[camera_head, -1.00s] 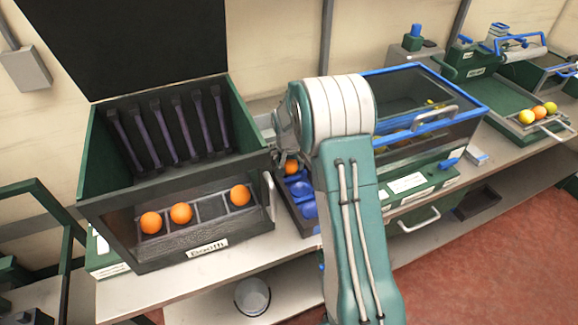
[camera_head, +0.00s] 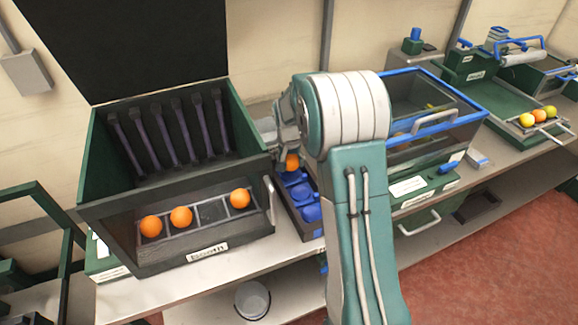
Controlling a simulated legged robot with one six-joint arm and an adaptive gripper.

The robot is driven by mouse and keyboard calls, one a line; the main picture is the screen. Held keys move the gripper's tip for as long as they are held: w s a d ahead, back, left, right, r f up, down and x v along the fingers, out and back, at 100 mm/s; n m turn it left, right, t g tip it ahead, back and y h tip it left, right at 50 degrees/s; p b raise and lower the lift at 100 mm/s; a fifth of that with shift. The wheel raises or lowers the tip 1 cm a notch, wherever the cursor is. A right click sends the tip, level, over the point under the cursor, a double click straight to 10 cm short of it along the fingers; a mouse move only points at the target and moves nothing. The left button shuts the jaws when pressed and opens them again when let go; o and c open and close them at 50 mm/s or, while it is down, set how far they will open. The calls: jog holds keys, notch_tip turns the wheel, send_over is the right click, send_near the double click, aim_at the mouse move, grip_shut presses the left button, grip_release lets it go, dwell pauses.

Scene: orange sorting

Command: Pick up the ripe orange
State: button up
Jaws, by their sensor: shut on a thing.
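An orange (camera_head: 292,161) shows at the end of my gripper (camera_head: 289,150), just above the far end of a tray with blue round cups (camera_head: 301,191). My gripper is shut on this orange; its fingers are small and partly hidden by my arm. Three more oranges sit in a row of compartments at the front of the dark green booth: the left one (camera_head: 151,226), the middle one (camera_head: 181,216) and the right one (camera_head: 240,198). I cannot tell from this view how ripe each one is.
The booth (camera_head: 150,262) stands left of my arm with its lid raised. A blue-framed glass case (camera_head: 466,128) stands right of my arm. A green tray (camera_head: 508,131) at far right holds several yellow and orange fruits. A bucket (camera_head: 252,299) stands below the bench.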

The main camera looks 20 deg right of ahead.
jog(key=s+r, duration=0.8)
jog(key=s, duration=0.5)
jog(key=shift+a+r, duration=0.3)
jog(key=shift+a, duration=0.15)
